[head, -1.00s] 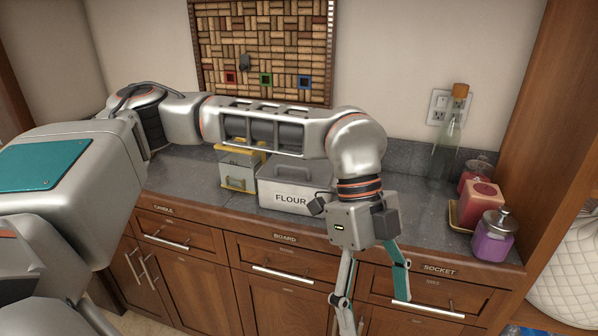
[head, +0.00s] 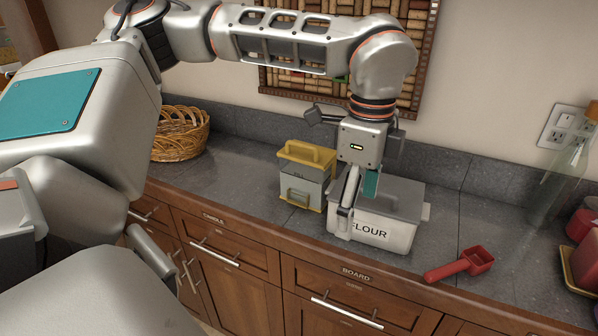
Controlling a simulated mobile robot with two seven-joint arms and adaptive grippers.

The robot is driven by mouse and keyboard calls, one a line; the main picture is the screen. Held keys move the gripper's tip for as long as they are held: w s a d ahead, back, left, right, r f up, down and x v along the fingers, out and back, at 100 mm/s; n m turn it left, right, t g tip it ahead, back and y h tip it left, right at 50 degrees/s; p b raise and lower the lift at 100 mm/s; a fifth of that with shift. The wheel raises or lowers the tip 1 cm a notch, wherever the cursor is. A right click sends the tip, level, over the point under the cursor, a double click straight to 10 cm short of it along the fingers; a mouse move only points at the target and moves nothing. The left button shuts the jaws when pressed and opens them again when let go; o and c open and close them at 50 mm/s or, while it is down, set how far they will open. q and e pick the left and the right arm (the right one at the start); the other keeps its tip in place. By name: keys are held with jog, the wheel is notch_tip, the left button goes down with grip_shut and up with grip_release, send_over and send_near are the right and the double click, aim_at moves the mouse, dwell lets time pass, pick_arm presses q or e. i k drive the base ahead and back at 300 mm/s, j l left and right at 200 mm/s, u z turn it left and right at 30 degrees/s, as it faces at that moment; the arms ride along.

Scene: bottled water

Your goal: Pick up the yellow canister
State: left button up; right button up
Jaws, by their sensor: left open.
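The yellow canister (head: 302,172) is a small grey box with a yellow lid, handle and base. It stands upright on the counter in the middle of the head view, just left of the flour box (head: 405,200). My left gripper (head: 356,208) points down, open and empty, to the right of the canister. Its fingers overlap the front left part of the flour box in the picture; I cannot tell whether they touch it. The canister's right edge is close to my gripper, with most of it unobstructed. My right gripper is not in view.
A red scoop (head: 462,266) lies near the counter's front edge. A wicker basket (head: 181,134) stands at the left. A glass bottle (head: 556,188) and red containers (head: 583,250) are at the right. The grey counter (head: 236,168) is clear between basket and canister.

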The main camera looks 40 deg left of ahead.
aim_at(305, 186)
jog(key=i+j, duration=0.15)
jog(key=j, duration=0.25)
jog(key=i+j, duration=0.15)
jog(key=j, duration=0.2)
jog(key=i+j, duration=0.15)
jog(key=j, duration=0.25)
